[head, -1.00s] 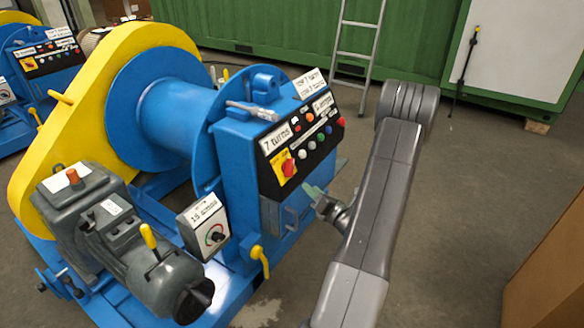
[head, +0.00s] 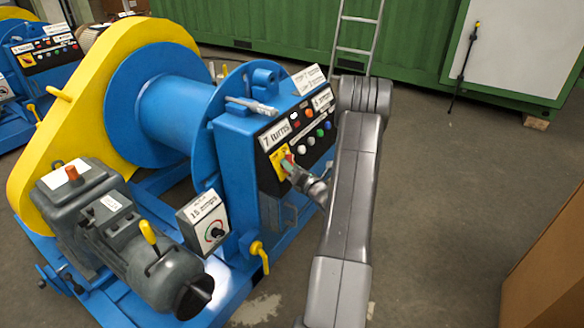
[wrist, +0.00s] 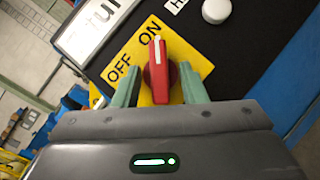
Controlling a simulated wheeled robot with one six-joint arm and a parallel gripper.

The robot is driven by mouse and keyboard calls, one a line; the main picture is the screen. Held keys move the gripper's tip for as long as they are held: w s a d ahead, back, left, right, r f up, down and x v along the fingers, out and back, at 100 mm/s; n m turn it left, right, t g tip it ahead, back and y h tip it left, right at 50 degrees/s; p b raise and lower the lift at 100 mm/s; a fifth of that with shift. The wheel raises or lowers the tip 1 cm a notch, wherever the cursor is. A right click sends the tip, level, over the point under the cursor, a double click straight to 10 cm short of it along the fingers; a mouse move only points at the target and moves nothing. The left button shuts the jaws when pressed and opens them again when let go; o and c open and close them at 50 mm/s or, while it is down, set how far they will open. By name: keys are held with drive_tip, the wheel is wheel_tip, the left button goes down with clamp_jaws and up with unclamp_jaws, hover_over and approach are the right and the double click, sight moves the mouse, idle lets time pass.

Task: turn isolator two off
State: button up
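A red rotary isolator knob (wrist: 160,82) sits on a yellow plate (wrist: 133,54) marked OFF and ON. Its white pointer line is toward ON. In the head view the plate (head: 276,164) is on the black panel of the near blue winch (head: 232,165), and my gripper partly hides the knob. My gripper (wrist: 159,68) has its green fingers on either side of the knob, with a visible gap on each side. It also shows at the panel in the head view (head: 289,165). No isolator number is legible.
Coloured buttons (head: 311,141) sit beside the isolator on the panel. A white-faced dial box (head: 205,219) and a yellow valve handle (head: 258,250) are lower down. Another winch (head: 35,55) stands at the back left. A brown box (head: 550,270) is at the right, with open floor between.

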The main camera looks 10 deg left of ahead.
clamp_jaws()
